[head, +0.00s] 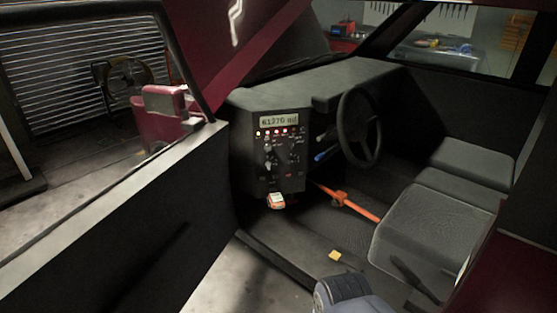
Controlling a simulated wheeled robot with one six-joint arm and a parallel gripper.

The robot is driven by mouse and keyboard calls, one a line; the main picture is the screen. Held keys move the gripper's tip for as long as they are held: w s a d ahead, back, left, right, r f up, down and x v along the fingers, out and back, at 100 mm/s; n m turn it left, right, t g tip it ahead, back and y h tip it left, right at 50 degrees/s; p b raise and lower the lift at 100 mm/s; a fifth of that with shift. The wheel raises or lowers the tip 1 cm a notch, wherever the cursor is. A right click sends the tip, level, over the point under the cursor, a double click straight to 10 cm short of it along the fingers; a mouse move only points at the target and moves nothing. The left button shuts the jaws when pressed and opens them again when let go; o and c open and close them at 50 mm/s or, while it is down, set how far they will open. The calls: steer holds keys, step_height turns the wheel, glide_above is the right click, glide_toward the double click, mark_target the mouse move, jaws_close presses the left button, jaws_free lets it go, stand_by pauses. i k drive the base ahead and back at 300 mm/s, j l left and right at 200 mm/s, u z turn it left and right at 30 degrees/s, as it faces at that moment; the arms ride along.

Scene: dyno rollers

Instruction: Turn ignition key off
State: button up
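The dash panel (283,182) stands in the car's cabin, left of the steering wheel (359,127). It bears a display (279,121) reading about "61270 mi", a row of mostly red lit lamps (279,132), and several dark knobs or switches. A pale shape (268,151) sits in the panel's middle; I cannot tell whether it is the ignition key or which way it is turned. A small orange and white item (276,201) is at the panel's lower edge. My gripper is not in view; a rounded grey-blue part at the bottom is probably my arm.
The open door (120,215) runs along the left. An orange bar (350,204) crosses the footwell below the wheel. A yellow scrap (335,256) lies on the floor. Grey seats (425,230) fill the right. The floor before the panel looks mostly clear.

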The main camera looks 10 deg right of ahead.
mark_target(267, 147)
steer(key=i+l+u, duration=0.25)
steer(key=i, duration=0.25)
steer(key=i+l+u, duration=0.25)
steer(key=i, duration=0.2)
